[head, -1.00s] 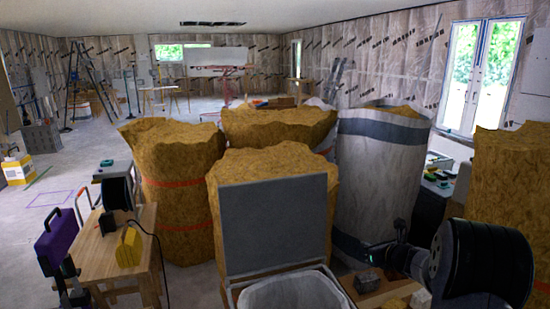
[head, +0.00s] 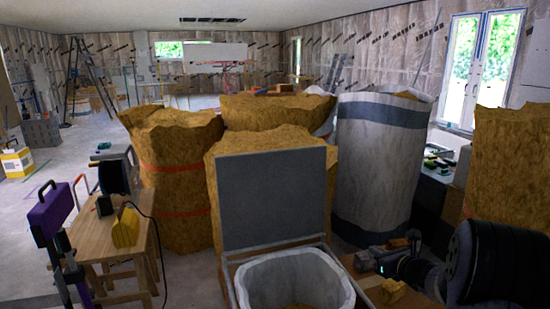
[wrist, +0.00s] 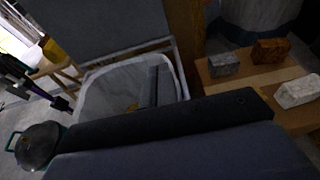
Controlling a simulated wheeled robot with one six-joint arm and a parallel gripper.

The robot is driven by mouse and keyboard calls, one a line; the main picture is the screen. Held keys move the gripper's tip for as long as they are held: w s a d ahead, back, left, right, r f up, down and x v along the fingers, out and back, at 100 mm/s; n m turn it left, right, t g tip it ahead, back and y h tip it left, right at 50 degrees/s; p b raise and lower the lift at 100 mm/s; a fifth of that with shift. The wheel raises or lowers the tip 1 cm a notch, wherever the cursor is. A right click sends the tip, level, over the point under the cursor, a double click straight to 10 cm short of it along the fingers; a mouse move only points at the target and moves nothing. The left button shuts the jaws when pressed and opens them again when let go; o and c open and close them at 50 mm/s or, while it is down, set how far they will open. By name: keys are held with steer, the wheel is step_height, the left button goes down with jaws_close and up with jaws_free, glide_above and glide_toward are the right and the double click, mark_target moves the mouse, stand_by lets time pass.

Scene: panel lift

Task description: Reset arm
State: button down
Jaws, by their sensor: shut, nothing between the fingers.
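My arm shows at the lower right of the head view as black links, with its slimmer end (head: 402,266) reaching left above a small wooden table (head: 375,289). I cannot make out the fingertips there. In the wrist view my gripper (wrist: 153,86) is dark, shut and empty. Behind it in that view is a bin with a white liner (wrist: 105,92). The same bin (head: 262,284) stands at the bottom middle of the head view, in front of an upright grey panel (head: 272,200). I see no contact between gripper and bin.
Big insulation rolls (head: 175,175) and a white-wrapped roll (head: 378,165) stand close together ahead. A wooden workbench (head: 95,238) with tools is at left. Small blocks (wrist: 271,52) lie on the table at right. Open floor (head: 60,150) lies at the far left.

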steer(key=shift+t, duration=0.7)
steer(key=shift+s+d+f+b, duration=0.1)
steer(key=shift+s+f+b, duration=0.25)
steer(key=shift+f+b, duration=0.6)
steer(key=shift+s+d+f+b, duration=0.15)
steer(key=shift+s+f+b, duration=0.2)
steer(key=shift+f+b, duration=0.5)
steer(key=shift+s+d+f+b, duration=0.1)
steer(key=shift+s+f+b, duration=0.25)
steer(key=shift+f+b, duration=0.6)
steer(key=shift+r+y, duration=0.25)
steer(key=shift+y, duration=0.05)
